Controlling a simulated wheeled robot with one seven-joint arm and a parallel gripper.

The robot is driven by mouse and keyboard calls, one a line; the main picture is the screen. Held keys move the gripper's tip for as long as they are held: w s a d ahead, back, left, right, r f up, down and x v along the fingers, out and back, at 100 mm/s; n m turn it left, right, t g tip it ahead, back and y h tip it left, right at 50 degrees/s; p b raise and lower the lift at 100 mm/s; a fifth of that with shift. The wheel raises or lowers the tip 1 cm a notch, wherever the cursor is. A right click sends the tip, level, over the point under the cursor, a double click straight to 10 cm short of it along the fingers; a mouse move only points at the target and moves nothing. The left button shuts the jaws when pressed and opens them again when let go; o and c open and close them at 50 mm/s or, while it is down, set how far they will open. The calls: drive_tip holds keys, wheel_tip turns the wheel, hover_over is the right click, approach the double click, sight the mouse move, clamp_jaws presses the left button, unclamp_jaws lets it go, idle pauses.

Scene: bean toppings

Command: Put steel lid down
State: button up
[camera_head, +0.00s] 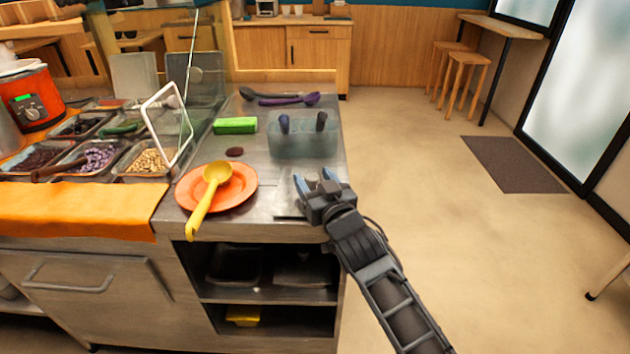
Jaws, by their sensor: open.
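A flat, shiny steel piece that looks like the steel lid (285,207) lies at the front right of the steel counter (262,220), near its edge. My gripper (314,179) is just right of and partly over it. Its two fingers point away from me and stand apart, with nothing clearly seen between them. My gripper hides part of the lid's right side, and I cannot tell whether they touch.
An orange plate (240,197) with a yellow ladle (207,200) sits left of the lid. A clear bin (302,143) stands behind my gripper, and a green block (235,126) farther left. Topping trays (102,157) fill the left. Open floor (440,200) lies right.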

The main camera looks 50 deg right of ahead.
drive_tip(key=shift+r, duration=0.2)
drive_tip(key=s+a+n+y, duration=0.2)
drive_tip(key=s+a+y, duration=0.1)
drive_tip(key=s+a, duration=0.5)
drive_tip(key=s+a+n+y+b, duration=0.1)
drive_tip(key=s+a, duration=0.6)
drive_tip(key=s, duration=0.8)
drive_tip(key=s+a+n+y, duration=0.2)
drive_tip(key=s+a+y, duration=0.2)
drive_tip(key=s+a, duration=0.4)
drive_tip(key=s, duration=0.4)
drive_tip(key=shift+s+a+r+n+g+y, duration=0.15)
drive_tip(key=shift+s+a+n+g+y, duration=0.15)
drive_tip(key=shift+a+g, duration=0.1)
drive_tip(key=shift+o, duration=0.2)
drive_tip(key=shift+s+r, duration=0.2)
drive_tip(key=shift+s, duration=0.1)
